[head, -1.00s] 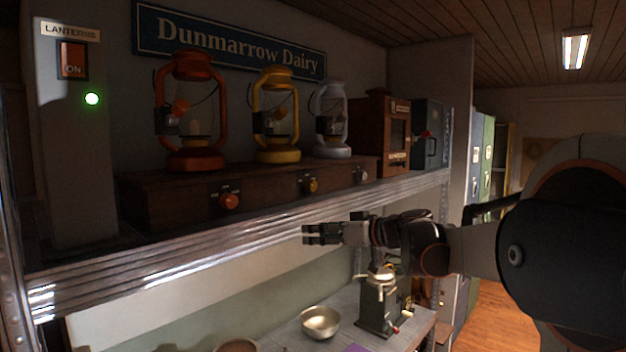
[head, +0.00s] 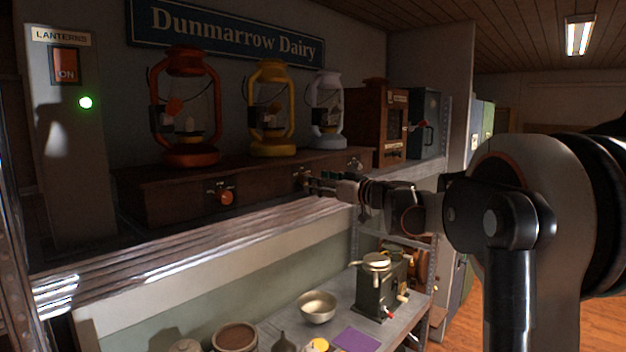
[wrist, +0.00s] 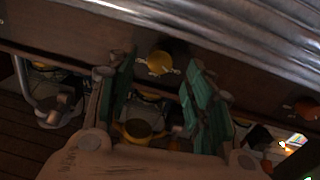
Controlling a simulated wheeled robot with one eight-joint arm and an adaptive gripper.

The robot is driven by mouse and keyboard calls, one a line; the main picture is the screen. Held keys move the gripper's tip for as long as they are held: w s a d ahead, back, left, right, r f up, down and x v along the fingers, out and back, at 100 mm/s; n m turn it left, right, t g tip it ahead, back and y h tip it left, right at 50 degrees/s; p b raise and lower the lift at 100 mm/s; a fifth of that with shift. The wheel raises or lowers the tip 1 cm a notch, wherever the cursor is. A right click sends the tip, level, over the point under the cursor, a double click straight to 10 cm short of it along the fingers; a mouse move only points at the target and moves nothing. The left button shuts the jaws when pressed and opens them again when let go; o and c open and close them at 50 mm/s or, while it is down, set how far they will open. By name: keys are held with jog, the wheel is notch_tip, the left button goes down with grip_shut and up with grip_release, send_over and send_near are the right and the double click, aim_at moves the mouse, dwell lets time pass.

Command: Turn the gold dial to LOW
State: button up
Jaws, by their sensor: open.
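The gold dial (wrist: 160,62) shows in the wrist view, set in the front of the dark wooden lantern stand (head: 165,205). It lies between the two green-padded fingers of my gripper (wrist: 160,75), with a gap on either side. In the head view my gripper (head: 312,185) is in front of the stand, below the yellow lantern (head: 270,110), and hides most of the gold dial. Its fingers are open and hold nothing. The dial's LOW mark and its pointer setting are too small to read.
The orange dial (head: 226,198) is to the left on the same stand, below the red lantern (head: 185,110). A pale lantern (head: 328,112) is to the right. The metal shelf edge (head: 200,248) runs below the stand. A lower counter holds a bowl (head: 316,307) and a green machine (head: 378,288).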

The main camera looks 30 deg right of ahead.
jog(key=shift+x, duration=1.6)
jog(key=c, duration=1.1)
jog(key=m, duration=0.4)
jog(key=shift+b, duration=0.35)
jog(key=shift+m, duration=1.5)
